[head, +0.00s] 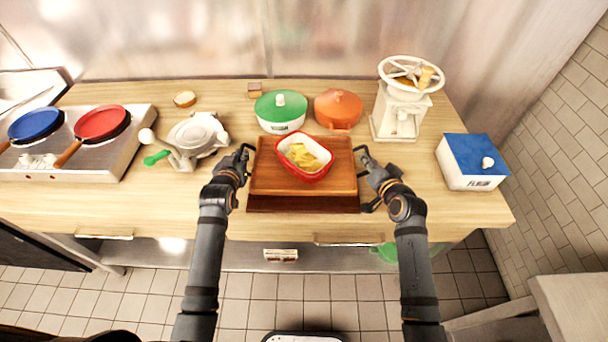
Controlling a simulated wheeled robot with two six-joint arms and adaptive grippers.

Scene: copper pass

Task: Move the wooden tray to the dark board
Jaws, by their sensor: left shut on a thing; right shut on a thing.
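The wooden tray (265,181) is in the middle of the counter in the head view, with a red dish (318,174) of yellow food on it. The dark board (303,204) shows as a dark strip along the tray's front edge; the rest of it is hidden by the tray. I cannot tell whether the tray rests on the board or hangs just above it. My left gripper (243,156) is shut on the tray's left side. My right gripper (366,158) is shut on its right side.
A green pot (281,114) and an orange pot (338,109) stand close behind the tray. A white hand mill (401,105) and a blue-lidded flour box (471,163) are at right. A white press (195,136) and a stove with pans (101,123) are at left.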

